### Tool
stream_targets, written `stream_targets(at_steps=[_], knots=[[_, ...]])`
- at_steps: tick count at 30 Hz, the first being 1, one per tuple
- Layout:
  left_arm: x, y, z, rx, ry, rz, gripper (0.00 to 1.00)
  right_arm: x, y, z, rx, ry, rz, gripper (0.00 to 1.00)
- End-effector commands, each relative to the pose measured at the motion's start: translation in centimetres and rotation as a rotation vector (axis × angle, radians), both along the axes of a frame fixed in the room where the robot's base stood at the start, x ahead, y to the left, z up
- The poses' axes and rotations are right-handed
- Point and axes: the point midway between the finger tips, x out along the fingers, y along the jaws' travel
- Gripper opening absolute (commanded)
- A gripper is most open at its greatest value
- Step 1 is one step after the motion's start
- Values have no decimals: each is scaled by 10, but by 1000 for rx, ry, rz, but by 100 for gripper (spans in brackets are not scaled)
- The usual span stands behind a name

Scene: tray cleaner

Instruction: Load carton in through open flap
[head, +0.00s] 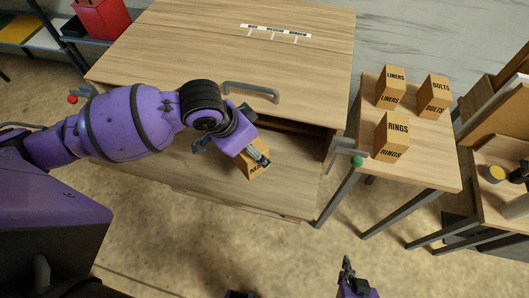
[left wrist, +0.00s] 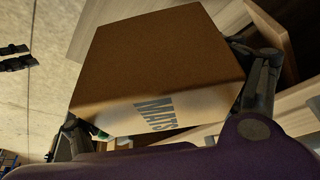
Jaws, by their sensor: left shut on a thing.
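A brown carton marked MATS (left wrist: 155,65) is between the fingers of my left gripper (left wrist: 165,115), which is shut on it. In the head view the carton (head: 250,164) hangs over the lowered wooden flap (head: 215,190), in front of the dark opening (head: 300,128) of the wooden cabinet. The left gripper (head: 243,150) and wrist cover part of the carton. I cannot tell whether the carton touches the flap. My right gripper (head: 347,272) is at the bottom edge, away from the cabinet; its finger gap is unclear.
A side table (head: 425,160) on the right bears cartons marked LINERS (head: 390,88), BOLTS (head: 433,97) and RINGS (head: 392,137). A bracket with a green knob (head: 357,161) stands between it and the cabinet. A grey handle (head: 250,91) sits above the opening.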

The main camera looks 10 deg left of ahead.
Motion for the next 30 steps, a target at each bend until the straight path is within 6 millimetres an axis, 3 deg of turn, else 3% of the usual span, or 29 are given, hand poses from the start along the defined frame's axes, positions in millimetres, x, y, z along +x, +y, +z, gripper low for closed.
stream_targets(at_steps=[3,6,13,22,30], knots=[[-7,-14,-22,-4,1,-249,47,-1,-1,-1,-1,2,-2,0],[-8,-24,-32,-3,-2,-456,47,-1,-2,-1,-3,2,-3,0],[-1,-37,-35,0,-4,-799,47,1,-4,2,-7,-6,-1,0],[-2,-39,-38,-1,-2,-915,47,0,-7,0,-15,-3,8,0],[-3,-39,-57,-1,2,-913,47,-8,-9,-14,-19,14,6,0]])
